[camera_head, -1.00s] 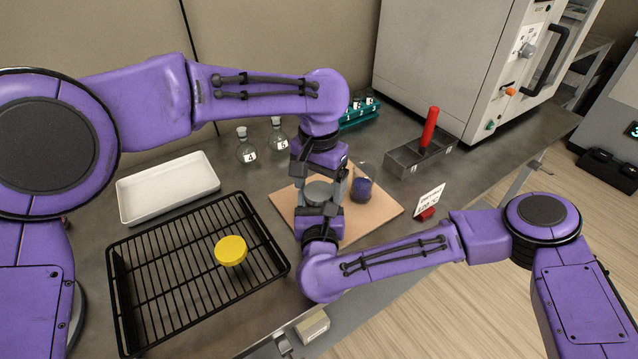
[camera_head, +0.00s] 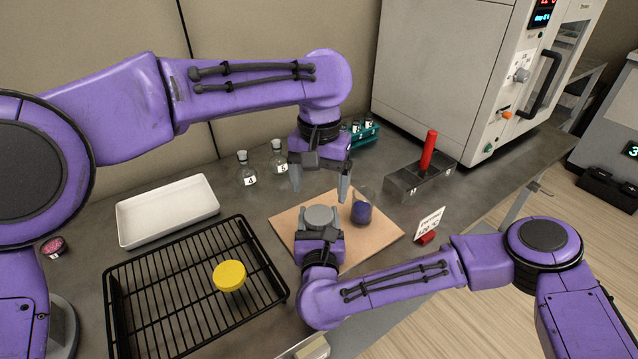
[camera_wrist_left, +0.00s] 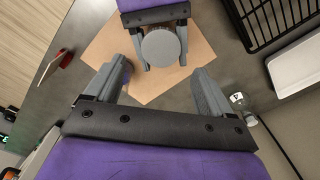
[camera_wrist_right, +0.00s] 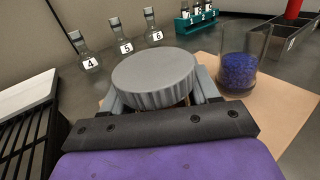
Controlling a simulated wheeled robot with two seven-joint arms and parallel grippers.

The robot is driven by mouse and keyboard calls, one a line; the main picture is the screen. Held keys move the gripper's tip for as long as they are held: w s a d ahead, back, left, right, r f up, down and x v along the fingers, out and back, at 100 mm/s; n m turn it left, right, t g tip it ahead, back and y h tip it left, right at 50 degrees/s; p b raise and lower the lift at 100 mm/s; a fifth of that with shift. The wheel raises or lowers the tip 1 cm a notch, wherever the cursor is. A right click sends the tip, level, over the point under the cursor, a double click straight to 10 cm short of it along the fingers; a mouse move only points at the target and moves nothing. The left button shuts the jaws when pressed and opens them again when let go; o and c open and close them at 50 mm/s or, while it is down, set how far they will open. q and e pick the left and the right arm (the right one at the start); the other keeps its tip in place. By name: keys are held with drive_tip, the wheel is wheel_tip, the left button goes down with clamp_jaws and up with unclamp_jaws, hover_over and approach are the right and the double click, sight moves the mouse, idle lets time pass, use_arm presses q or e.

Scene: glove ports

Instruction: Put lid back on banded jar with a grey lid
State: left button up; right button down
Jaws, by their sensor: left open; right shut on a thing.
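The grey lid (camera_head: 319,216) is a ribbed round disc above the cork-coloured board. It also shows in the left wrist view (camera_wrist_left: 160,47) and, from the side, in the right wrist view (camera_wrist_right: 155,75). It sits level over the fingers of my right gripper (camera_head: 320,235), which is shut on the jar under it. The jar's body and any band on it are hidden by the lid and gripper; I cannot tell how tightly the lid is seated. My left gripper (camera_head: 319,180) is open and empty, pointing down above the lid and apart from it.
A glass beaker of blue-violet grains (camera_head: 362,209) stands on the board (camera_head: 375,235), right of the lid.

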sight(319, 214)
use_arm(q)
drive_tip(key=shift+a+r+n, duration=0.1)
drive_tip(key=shift+r+n, duration=0.55)
drive_tip(key=shift+n, duration=0.15)
drive_tip(key=shift+f, duration=4)
drive_tip(key=c, duration=1.1)
drive_tip(key=m, duration=0.3)
